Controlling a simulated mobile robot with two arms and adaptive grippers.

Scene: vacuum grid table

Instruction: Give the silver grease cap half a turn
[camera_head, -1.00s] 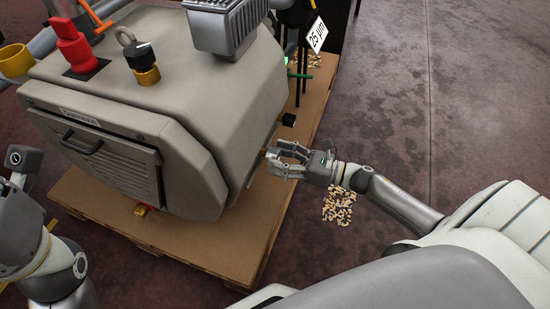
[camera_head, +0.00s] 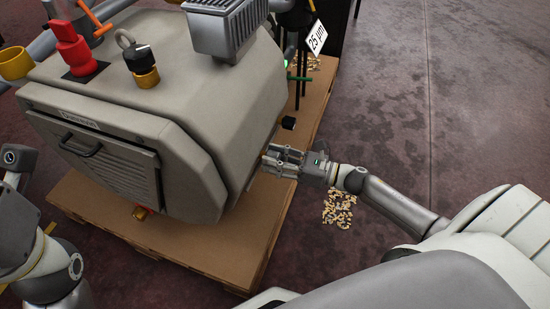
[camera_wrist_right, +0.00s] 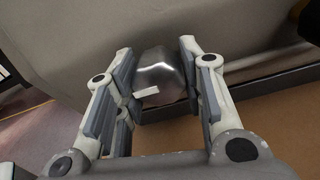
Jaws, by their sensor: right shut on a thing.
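The silver grease cap (camera_wrist_right: 160,72) is a rounded metal knob with a small white tab at its lower left. It sits low on the side of the grey machine (camera_head: 225,90). My right gripper (camera_head: 269,158) reaches it from the right. In the right wrist view the fingers (camera_wrist_right: 157,75) are shut on the cap, one on each side. In the head view the fingers hide the cap. Of my left arm (camera_head: 50,270), only links show at the left edge; its fingers cannot be seen.
The machine stands on a brown pallet board (camera_head: 240,245), whose edge lies below my right gripper. A black knob (camera_head: 289,123) sticks out just above the gripper. Thin dark posts and a green handle (camera_head: 300,77) stand farther back. Open floor (camera_head: 450,120) lies to the right.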

